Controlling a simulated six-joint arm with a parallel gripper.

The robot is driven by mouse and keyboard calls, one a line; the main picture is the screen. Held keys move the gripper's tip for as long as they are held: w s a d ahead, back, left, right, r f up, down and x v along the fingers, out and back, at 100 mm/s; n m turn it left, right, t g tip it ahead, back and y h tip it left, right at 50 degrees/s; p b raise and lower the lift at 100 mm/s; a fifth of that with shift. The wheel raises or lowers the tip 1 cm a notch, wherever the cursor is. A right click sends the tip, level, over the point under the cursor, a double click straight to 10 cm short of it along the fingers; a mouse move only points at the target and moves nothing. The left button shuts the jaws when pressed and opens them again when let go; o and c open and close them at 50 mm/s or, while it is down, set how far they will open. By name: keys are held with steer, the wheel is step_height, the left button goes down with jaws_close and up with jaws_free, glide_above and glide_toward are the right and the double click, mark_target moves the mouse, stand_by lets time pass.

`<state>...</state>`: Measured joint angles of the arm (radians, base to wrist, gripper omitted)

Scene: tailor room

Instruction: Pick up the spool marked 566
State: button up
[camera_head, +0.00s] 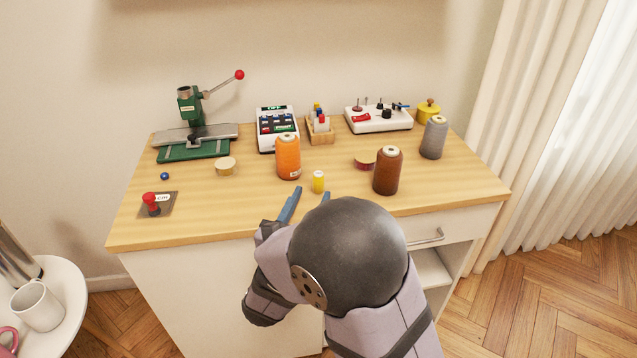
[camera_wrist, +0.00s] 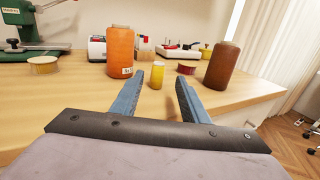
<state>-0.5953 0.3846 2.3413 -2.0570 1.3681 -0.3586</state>
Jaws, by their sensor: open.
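Several thread spools stand upright on the wooden tabletop: a large orange one (camera_head: 288,157), a brown one (camera_head: 387,171), a grey one (camera_head: 434,138) and a small yellow one (camera_head: 318,181). The orange spool carries a small pale label low on its side, also in the wrist view (camera_wrist: 121,52). Its print is too small to read, and I cannot make out 566 on any spool. My gripper (camera_head: 310,196) is open and empty at the table's front edge. In the wrist view, the small yellow spool (camera_wrist: 157,77) shows between and beyond the fingertips, apart from them.
A green lever press (camera_head: 193,148), a keypad device (camera_head: 277,128), a wooden holder (camera_head: 321,134), a white control box (camera_head: 379,119) and a yellow tin (camera_head: 429,111) line the back. A red joystick (camera_head: 151,203) is front left. Round tins flank the orange spool. The front right corner is clear.

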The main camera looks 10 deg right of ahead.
mark_target(317, 180)
steer(key=shift+x, duration=2.7)
steer(key=shift+a, duration=0.1)
jaws_close()
